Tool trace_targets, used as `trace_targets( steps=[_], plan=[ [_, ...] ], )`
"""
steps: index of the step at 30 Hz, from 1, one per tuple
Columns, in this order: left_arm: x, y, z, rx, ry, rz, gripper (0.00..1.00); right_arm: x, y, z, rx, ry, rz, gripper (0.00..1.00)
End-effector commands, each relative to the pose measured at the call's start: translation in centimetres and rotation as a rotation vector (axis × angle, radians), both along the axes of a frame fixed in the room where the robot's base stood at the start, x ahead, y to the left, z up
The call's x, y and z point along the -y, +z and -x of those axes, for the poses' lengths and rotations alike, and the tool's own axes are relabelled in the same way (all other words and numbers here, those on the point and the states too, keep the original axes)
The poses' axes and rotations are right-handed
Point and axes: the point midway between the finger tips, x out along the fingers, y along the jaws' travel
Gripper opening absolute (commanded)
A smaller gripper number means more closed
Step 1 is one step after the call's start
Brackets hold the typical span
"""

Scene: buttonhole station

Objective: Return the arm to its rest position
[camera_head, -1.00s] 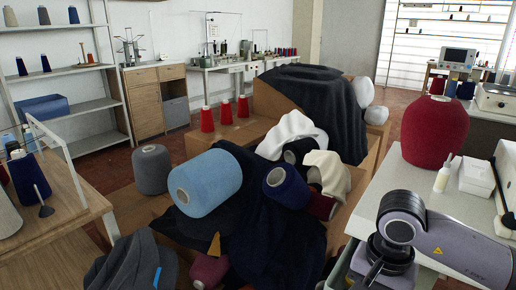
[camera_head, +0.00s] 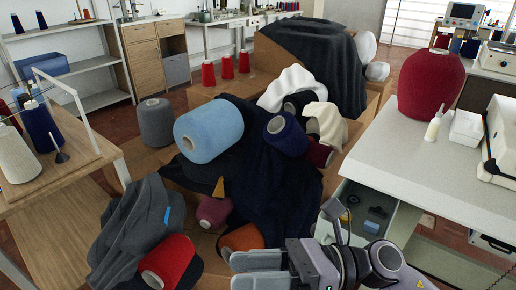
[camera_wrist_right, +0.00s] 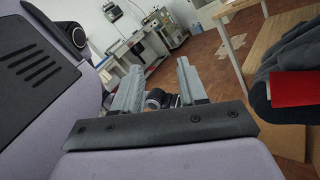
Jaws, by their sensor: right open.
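My right gripper (camera_head: 238,271) is at the bottom of the head view, pointing left, with its two grey fingers apart. It is in front of the cone pile, near the orange cone (camera_head: 243,238) and the front red cone (camera_head: 168,264); I see nothing held. In the right wrist view the gripper (camera_wrist_right: 157,70) shows two spread grey fingers with a small dark round part between or beyond them. I cannot tell what that part is. My right arm comes in from the lower right. My left gripper is in neither view.
A white table (camera_head: 440,170) with a large red cone (camera_head: 430,85) stands at right, an open compartment below it. A pale blue cone (camera_head: 215,133) and dark cloth (camera_head: 262,190) lie on the pile. A wooden table (camera_head: 70,174) is at left.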

Motion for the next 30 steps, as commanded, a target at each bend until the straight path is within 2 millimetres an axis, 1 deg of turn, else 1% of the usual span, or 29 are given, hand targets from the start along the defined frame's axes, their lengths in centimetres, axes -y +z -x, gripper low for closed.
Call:
trace_targets(
  steps=[1,2,3,5,7,8,9,11,12,13,14,15,17,18,20,21,23,24,25,27,30],
  plan=[
    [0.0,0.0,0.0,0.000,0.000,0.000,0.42,0.3,0.7,-0.8,-0.169,-0.072,-0.102,0.42],
    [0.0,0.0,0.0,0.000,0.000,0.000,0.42,0.6,1.1,-1.5,-0.269,-0.113,-0.160,0.42],
    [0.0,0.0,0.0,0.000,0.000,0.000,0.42,1.3,1.4,-2.6,-0.406,-0.169,-0.236,0.42],
    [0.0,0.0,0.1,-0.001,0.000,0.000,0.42,2.6,1.2,-4.2,-0.614,-0.250,-0.350,0.42],
    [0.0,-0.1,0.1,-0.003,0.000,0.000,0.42,4.6,0.1,-6.1,-0.858,-0.343,-0.481,0.42],
    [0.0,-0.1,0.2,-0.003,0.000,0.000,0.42,5.5,-0.7,-6.8,-0.964,-0.381,-0.537,0.42],
    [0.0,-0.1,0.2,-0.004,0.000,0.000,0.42,6.9,-1.9,-7.6,-1.106,-0.432,-0.614,0.42],
    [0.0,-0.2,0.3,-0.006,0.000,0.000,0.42,9.0,-4.4,-8.5,-1.320,-0.509,-0.729,0.42],
    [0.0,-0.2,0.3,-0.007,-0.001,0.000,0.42,10.4,-6.4,-8.7,-1.461,-0.558,-0.806,0.42],
    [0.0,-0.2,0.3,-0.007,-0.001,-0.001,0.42,11.5,-8.0,-8.7,-1.565,-0.597,-0.864,0.42],
    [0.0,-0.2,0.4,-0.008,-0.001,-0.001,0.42,12.5,-9.7,-8.6,-1.668,-0.633,-0.923,0.42],
    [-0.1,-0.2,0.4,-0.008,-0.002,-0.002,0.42,13.8,-11.9,-8.1,-1.800,-0.680,-1.001,0.42],
    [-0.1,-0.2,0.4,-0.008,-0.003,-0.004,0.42,15.5,-15.3,-7.0,-1.985,-0.748,-1.114,0.42],
    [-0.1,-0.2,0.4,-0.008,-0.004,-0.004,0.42,16.4,-17.5,-5.9,-2.100,-0.791,-1.187,0.42],
    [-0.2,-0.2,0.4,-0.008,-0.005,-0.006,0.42,17.7,-20.4,-4.1,-2.259,-0.853,-1.293,0.42],
    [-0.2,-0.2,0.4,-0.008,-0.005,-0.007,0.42,18.3,-22.3,-2.7,-2.356,-0.893,-1.362,0.42],
    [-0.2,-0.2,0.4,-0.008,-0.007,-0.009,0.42,19.2,-24.8,-0.4,-2.489,-0.949,-1.463,0.42],
    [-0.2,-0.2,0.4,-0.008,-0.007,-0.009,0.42,19.6,-26.3,1.3,2.556,0.981,1.519,0.42],
    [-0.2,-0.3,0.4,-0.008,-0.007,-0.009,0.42,19.9,-27.3,2.6,2.480,0.957,1.489,0.42],
    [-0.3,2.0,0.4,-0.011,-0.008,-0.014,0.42,20.0,-24.8,2.3,2.488,0.954,1.500,0.42],
    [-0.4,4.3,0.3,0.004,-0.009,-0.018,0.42,20.2,-23.1,2.4,2.491,0.969,1.504,0.42]
  ],
)
